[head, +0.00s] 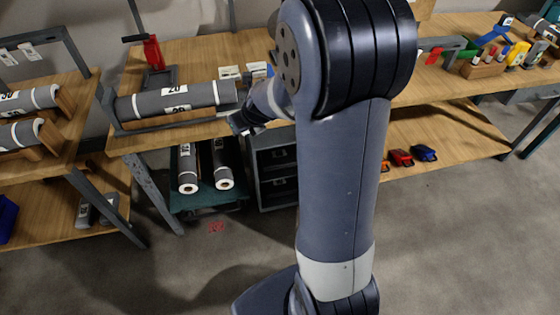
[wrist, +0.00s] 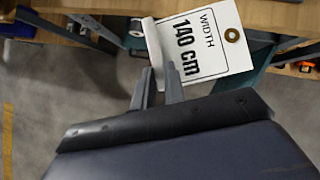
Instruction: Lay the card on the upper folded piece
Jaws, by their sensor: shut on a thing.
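A white card (wrist: 203,42) printed "WIDTH 140 cm", with a brass eyelet, is at my fingertips in the wrist view. My gripper (wrist: 160,72) is shut on the card near one edge. A narrow white strip stands beside the printed face, between the fingers. In the head view my gripper (head: 241,125) is by the front edge of the table, right of the big grey roll (head: 176,100). The card is not clear there. I cannot surely make out the upper folded piece. Small grey items (head: 85,211) with a white label lie on the low left shelf.
Two grey rolls (head: 205,168) lie on the green lower rack beside dark drawers (head: 276,172). A red hand tool (head: 153,53) and small white cards (head: 229,72) are on the table (head: 200,50). My arm hides the middle of the head view.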

